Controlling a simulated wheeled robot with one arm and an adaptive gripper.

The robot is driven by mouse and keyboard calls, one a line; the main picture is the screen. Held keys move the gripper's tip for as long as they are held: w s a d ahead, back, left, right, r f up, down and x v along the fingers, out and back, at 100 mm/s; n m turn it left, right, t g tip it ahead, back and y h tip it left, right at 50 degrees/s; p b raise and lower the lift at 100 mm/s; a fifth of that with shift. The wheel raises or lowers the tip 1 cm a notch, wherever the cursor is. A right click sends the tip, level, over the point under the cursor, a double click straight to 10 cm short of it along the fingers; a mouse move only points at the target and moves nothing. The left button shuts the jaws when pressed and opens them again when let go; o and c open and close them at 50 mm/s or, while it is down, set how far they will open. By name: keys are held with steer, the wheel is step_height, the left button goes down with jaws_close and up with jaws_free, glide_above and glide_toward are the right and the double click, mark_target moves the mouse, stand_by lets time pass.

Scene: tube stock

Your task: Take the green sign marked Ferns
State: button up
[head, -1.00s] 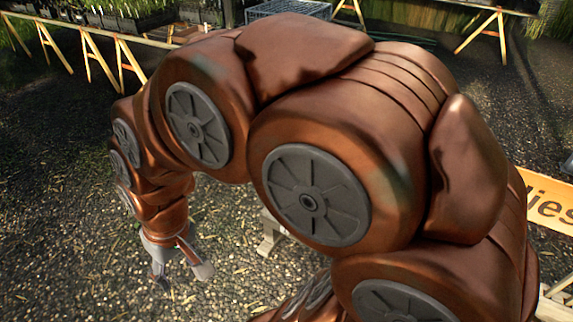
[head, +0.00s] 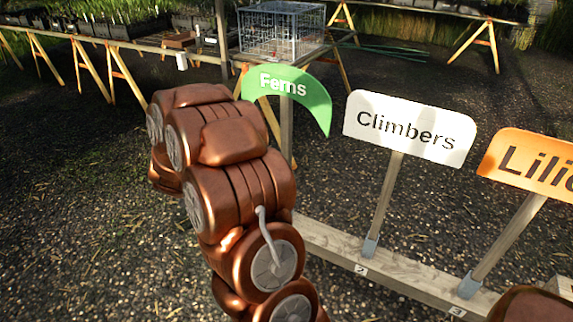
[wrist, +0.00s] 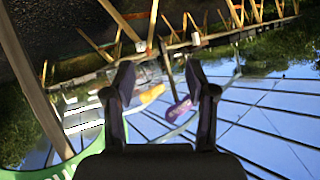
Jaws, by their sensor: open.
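The green Ferns sign (head: 287,97) has a curved, leaf-like shape and white lettering. It stands on a post at the left end of a row of signs in the head view, with my arm just left of it and covering part of its surroundings. In the wrist view, part of a green sign (wrist: 88,164) shows at the lower left, close to the camera and beside the fingers rather than between them. My gripper (wrist: 160,84) is open, with nothing held between its two dark fingers. It is hidden in the head view.
A white Climbers sign (head: 408,128) and an orange sign (head: 530,163) stand to the right on posts set in a wooden rail (head: 385,270). Behind are a wire crate (head: 281,30) and plant benches on trestles. Gravel lies open between.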

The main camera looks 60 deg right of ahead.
mark_target(284, 127)
steer(key=s+d+f+m+g+h+b, duration=0.3)
steer(key=s+d+f+g+h, duration=0.15)
steer(key=s+d, duration=0.4)
steer(key=s+d+f+m+g+h+b, duration=0.25)
steer(key=s+d+f+g+h, duration=0.2)
steer(key=s+d, duration=0.4)
steer(key=shift+n+t, duration=0.25)
steer(key=shift+t, duration=0.25)
steer(key=shift+w+d+p, duration=0.1)
steer(key=shift+w+d, duration=0.2)
steer(key=shift+d, duration=1.55)
steer(key=shift+w+d+p, duration=0.15)
steer(key=shift+w+d, duration=0.15)
steer(key=shift+d, duration=1.6)
steer(key=shift+w+d+p, duration=0.1)
steer(key=shift+w+d, duration=0.2)
steer(key=shift+d, duration=1.55)
jaws_close()
steer(key=shift+r, duration=0.1)
steer(key=shift+r+p, duration=3.9)
steer(key=shift+r, duration=2.3)
